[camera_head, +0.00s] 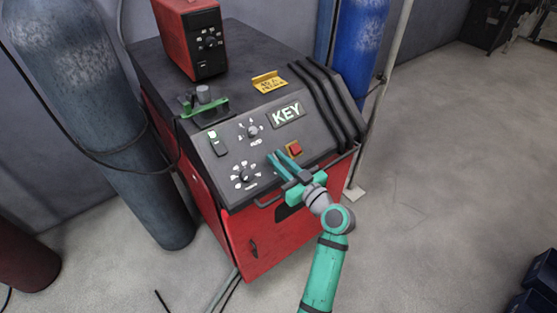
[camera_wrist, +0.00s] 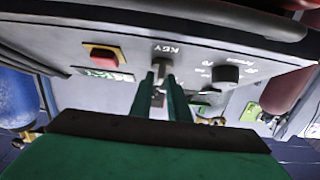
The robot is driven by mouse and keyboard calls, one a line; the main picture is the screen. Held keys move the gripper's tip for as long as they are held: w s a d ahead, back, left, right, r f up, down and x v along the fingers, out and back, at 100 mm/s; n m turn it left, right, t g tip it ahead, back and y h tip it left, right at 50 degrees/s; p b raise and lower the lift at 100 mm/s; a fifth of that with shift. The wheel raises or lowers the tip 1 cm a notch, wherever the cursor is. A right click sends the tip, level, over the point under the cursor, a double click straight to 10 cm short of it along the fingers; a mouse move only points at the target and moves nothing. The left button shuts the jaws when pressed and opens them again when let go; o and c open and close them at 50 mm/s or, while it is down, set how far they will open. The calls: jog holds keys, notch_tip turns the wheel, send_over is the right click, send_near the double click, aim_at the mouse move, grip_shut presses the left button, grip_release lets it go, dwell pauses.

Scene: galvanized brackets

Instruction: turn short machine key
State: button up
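The short machine key is a small light grey piece (camera_wrist: 161,72) on the sloped dark panel, beside a small KEY marking in the wrist view. In the head view I cannot make it out, as my fingers cover that part of the panel. My gripper (camera_head: 275,154) has its two teal fingers parted, pointing at the panel left of the red button (camera_head: 295,149). In the wrist view my fingertips (camera_wrist: 163,80) overlap the lower part of the key, with a narrow gap between them. I cannot tell whether either finger touches it.
A front handle (camera_head: 268,202) sticks out below. Gas cylinders (camera_head: 100,110) flank the machine.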

grip_shut()
jog(key=shift+m+h, duration=0.3)
jog(key=shift+m, duration=0.1)
jog(key=m+h, duration=0.1)
jog(key=m+t+h, duration=0.1)
jog(key=m, duration=0.1)
jog(key=shift+s+a+m+t+h, duration=0.2)
jog(key=shift+m+t+h, duration=0.1)
jog(key=shift+h, duration=0.1)
jog(key=m+h, duration=0.4)
jog(key=m, duration=0.1)
jog(key=shift+a+t, duration=0.15)
jog(key=shift+t, duration=0.15)
jog(key=m+h, duration=0.2)
jog(key=m+g+h, duration=0.1)
jog(key=m+h, duration=0.1)
jog(key=shift+a+r+m, duration=0.15)
jog(key=shift+a+m, duration=0.05)
jog(key=shift+m, duration=0.1)
jog(key=m+g+h, duration=0.1)
jog(key=m+h, duration=0.1)
jog(key=m+g+h, duration=0.1)
jog(key=m+g, duration=0.1)
jog(key=m, duration=0.1)
jog(key=shift+w+a+r+h, duration=0.1)
jog(key=shift+w+h, duration=0.05)
jog(key=shift+h, duration=0.25)
jog(key=shift+m+g+h, duration=0.5)
jog(key=shift+m+g, duration=0.5)
jog(key=shift+m, duration=0.3)
